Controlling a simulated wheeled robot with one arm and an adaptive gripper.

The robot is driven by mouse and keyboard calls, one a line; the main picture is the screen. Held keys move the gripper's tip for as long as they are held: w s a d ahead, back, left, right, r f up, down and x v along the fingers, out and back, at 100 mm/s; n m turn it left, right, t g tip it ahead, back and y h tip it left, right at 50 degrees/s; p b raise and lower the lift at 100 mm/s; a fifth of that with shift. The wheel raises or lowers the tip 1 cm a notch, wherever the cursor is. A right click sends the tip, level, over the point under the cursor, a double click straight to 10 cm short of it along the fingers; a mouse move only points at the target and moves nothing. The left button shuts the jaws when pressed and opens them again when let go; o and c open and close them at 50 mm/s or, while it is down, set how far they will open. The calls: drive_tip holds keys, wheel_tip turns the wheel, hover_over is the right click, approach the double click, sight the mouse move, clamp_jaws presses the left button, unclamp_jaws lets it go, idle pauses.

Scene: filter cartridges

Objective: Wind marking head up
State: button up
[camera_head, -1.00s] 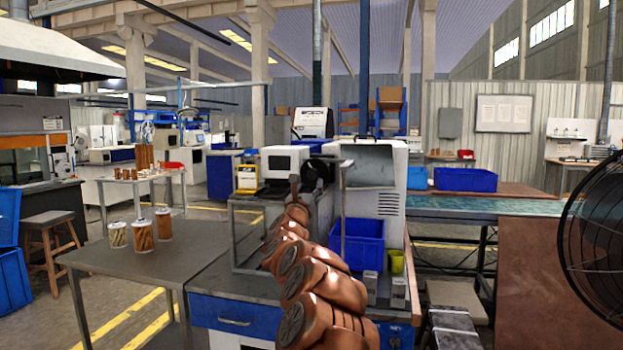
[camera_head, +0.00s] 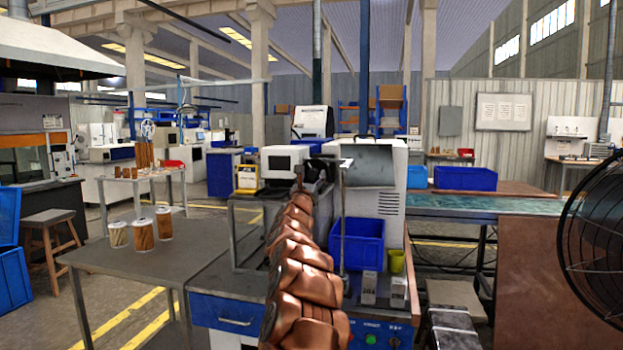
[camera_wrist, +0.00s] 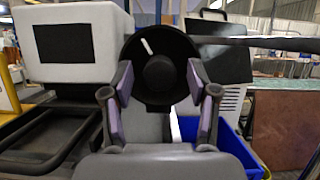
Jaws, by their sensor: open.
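A black round wheel (camera_wrist: 160,46) with a raised centre hub faces me in the wrist view. My gripper (camera_wrist: 160,84) is open in front of it, with one finger on each side of the hub and nothing held. The fingertips overlap the wheel's lower rim in the picture; I cannot tell whether they touch it. In the head view my gripper (camera_head: 313,173) is small and dark at the far end of my arm, by the machine's upper part. A white box with a dark panel (camera_head: 285,160) stands left of it; I cannot tell which part is the marking head.
A blue bin (camera_head: 357,243) stands below and right of my gripper, beside a grey post. A white cabinet (camera_head: 392,205) rises behind it. A grey table (camera_head: 150,262) at left carries several filter cartridges. A black fan (camera_head: 597,225) stands at far right.

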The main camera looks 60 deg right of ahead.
drive_tip(key=shift+c, duration=0.2)
clamp_jaws()
